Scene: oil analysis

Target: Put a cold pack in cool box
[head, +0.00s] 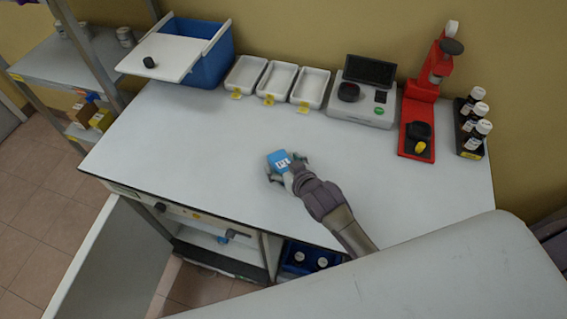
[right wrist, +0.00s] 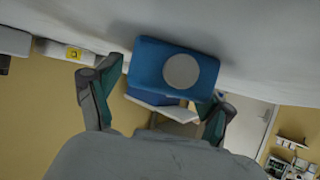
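A blue cold pack (head: 278,159) is at the tips of my right gripper (head: 287,168), over the middle of the bench. The blue cool box (head: 211,64) stands at the back left of the bench. Its white lid (head: 172,58), with a black knob, is tilted out to the left and the box looks open at the top; its inside is mostly hidden. My left gripper is not in view.
White trays (head: 278,81) stand right of the cool box. A grey instrument (head: 362,98), a red press (head: 421,110) and a bottle rack (head: 469,145) follow. The bench between pack and box is clear. A cabinet door (head: 105,265) hangs open below.

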